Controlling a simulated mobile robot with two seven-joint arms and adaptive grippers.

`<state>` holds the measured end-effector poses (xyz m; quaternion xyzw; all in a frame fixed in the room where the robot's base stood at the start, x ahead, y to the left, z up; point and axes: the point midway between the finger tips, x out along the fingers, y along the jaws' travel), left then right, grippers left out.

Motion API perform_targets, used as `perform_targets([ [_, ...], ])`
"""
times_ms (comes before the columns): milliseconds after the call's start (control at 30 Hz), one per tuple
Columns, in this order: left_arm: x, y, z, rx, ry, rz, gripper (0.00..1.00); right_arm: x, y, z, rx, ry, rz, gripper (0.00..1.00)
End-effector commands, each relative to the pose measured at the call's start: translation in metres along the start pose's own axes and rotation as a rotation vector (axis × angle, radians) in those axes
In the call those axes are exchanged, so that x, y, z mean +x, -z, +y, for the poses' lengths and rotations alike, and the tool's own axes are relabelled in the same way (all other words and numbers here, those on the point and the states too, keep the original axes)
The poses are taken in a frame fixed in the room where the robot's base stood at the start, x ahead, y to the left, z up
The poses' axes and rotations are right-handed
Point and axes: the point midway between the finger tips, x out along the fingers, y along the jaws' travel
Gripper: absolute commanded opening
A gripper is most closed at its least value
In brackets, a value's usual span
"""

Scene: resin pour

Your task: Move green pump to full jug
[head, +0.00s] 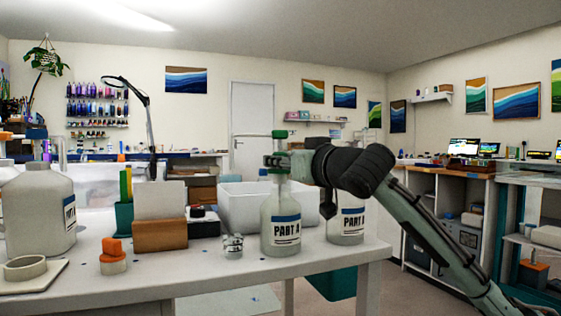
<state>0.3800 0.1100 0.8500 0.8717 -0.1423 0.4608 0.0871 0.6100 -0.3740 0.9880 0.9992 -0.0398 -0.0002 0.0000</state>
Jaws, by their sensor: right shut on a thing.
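The green pump (279,134) stands upright, its green head above my right gripper (273,160) and its green collar just below. My right gripper is shut on the pump, directly over the mouth of a translucent white jug (281,222) labelled PART A. The collar is at the jug's neck; I cannot tell whether it is seated or just above. A second PART A jug (347,226) stands behind to the right, its top hidden by my right arm. The fill levels are hard to tell. My left gripper is out of view.
A large jug (36,210) stands at the left of the white table (180,277). An orange-topped piece (113,257), a brown block (159,236), a small clear cup (233,245) and a white tub (240,205) are nearby. The table's right edge is close to the jugs.

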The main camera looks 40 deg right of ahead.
Motion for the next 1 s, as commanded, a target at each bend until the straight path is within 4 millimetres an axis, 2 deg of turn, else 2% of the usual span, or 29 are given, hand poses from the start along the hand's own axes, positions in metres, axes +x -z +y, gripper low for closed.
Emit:
perform_targets([
  [1000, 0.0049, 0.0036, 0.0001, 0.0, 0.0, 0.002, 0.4, -0.0033, 0.0057, -0.0002, 0.0, 0.0, 0.002, 0.0],
])
